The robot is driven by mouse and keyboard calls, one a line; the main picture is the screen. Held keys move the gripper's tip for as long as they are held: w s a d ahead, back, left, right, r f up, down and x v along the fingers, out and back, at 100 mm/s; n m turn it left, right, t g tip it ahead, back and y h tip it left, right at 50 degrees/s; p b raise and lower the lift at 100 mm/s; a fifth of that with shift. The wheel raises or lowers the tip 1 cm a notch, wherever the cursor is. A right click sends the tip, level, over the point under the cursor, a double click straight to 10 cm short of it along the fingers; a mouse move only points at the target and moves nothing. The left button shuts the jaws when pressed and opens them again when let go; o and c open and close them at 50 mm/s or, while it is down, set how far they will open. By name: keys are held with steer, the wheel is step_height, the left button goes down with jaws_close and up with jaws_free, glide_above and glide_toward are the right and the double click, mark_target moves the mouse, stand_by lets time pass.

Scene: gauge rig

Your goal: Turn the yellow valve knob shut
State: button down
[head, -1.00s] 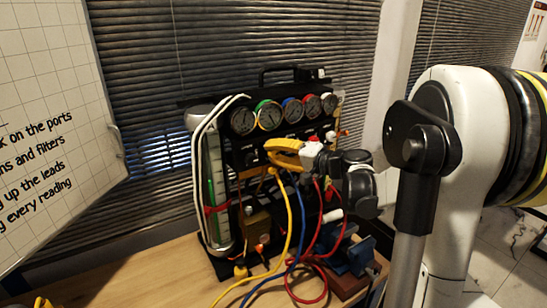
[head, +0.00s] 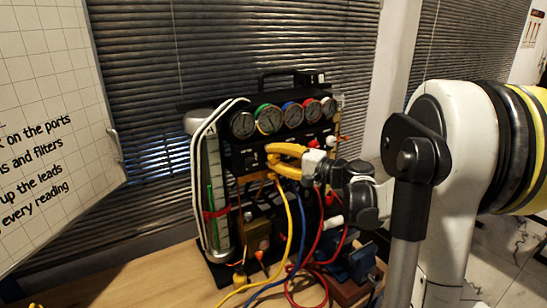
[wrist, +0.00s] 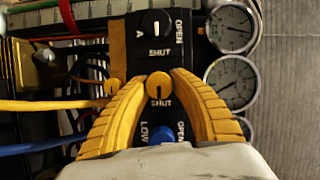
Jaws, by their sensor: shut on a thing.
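The yellow valve knob (wrist: 159,86) is on the black panel in the wrist view, between the tips of my yellow-fingered gripper (wrist: 161,77). My gripper is shut on it, one fingertip on either side. A dark pointer line shows on the knob's face, with a SHUT label just below it in the picture.
A black knob marked A (wrist: 155,23) and a blue knob (wrist: 161,134) sit on either side of the yellow one. Several gauges (head: 270,119) line the rig's top. Yellow, blue and red hoses (head: 291,215) hang close below my gripper.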

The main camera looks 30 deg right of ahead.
steer(key=c, duration=1.1)
jaws_free()
steer(key=shift+o, duration=0.2)
steer(key=v, duration=1.2)
